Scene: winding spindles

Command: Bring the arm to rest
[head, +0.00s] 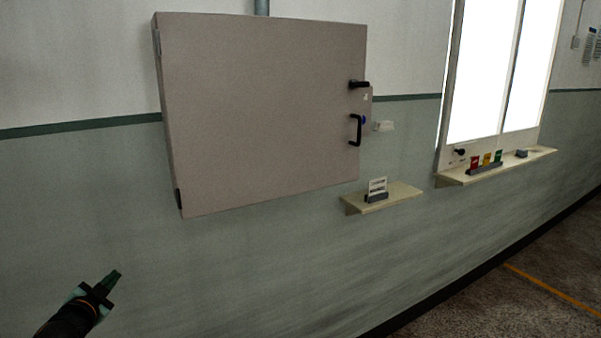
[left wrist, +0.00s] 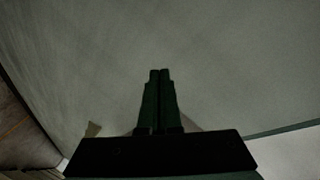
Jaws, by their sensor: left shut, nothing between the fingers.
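My left gripper (head: 114,276) is at the lower left of the head view, in front of the green-grey wall and below the grey wall cabinet. Its arm comes in from the bottom left corner. In the left wrist view its two dark green fingers (left wrist: 160,73) lie side by side, shut, with nothing between them. The gripper looks clear of the cabinet and the shelves. My right gripper is in neither view.
The grey cabinet (head: 265,110) is closed, with black handles on its right side. A small shelf (head: 400,196) holds a card in a holder. A ledge (head: 452,179) under the bright window holds coloured cards. Bare wall (head: 230,275) surrounds my gripper.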

